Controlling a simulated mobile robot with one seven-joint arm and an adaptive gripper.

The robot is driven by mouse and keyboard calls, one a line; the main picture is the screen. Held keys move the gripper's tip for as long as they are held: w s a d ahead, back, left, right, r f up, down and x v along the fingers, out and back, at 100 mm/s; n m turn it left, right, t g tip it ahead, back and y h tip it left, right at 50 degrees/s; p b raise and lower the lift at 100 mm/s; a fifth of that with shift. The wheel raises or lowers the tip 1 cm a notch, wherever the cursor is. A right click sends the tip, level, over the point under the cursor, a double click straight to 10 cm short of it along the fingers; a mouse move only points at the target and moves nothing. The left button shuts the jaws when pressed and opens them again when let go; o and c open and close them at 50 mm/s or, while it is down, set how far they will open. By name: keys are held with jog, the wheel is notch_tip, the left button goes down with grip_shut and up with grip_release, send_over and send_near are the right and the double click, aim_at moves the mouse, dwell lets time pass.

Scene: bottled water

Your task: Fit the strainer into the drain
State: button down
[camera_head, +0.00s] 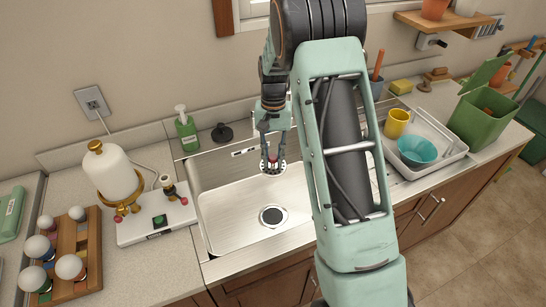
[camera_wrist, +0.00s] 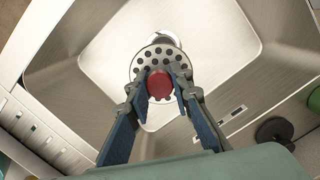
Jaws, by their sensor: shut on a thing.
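The strainer (camera_head: 273,167) is a round metal disc with holes and a red knob on top. My gripper (camera_head: 272,150) is shut on its red knob and holds it above the sink basin. In the wrist view the red knob (camera_wrist: 160,85) sits between my two fingertips, with the perforated disc (camera_wrist: 146,62) below it. The drain (camera_head: 272,216) is a round dark opening with a metal rim in the basin floor, lower in the head view than the strainer. In the wrist view the drain rim (camera_wrist: 168,38) is partly hidden behind the disc.
The steel sink (camera_head: 225,222) is otherwise bare inside. A green soap bottle (camera_head: 186,130) and a dark round stopper (camera_head: 222,132) stand behind it. A white device (camera_head: 155,215) is at left. A dish tray (camera_head: 440,140) with a yellow cup and a teal bowl is at right.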

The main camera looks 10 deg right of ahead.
notch_tip(320, 180, down, 27)
jog(key=b, duration=1.8)
jog(key=shift+f+b, duration=1.05)
jog(key=shift+f, duration=0.25)
dwell(1.1)
dwell(0.3)
jog(key=c, duration=1.7)
grip_release()
jog(key=shift+o, duration=0.2)
jog(key=shift+r, duration=0.1)
